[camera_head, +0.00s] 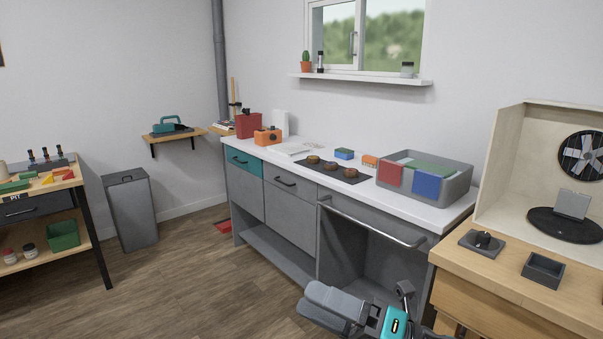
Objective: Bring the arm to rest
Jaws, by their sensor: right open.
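My right gripper (340,307) shows at the bottom of the view, low in front of the grey workbench. It is open, and I see nothing between its fingers. Part of my right arm with a teal section (394,322) shows just right of it, cut off by the lower edge. My left gripper is not in view.
The grey workbench (292,212) has a white top and a front rail (372,225); a grey bin (447,186) stands on it. A wooden cabinet (520,290) is close at the right. A side table (40,206) and a lidded bin (130,212) stand left. The middle floor is clear.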

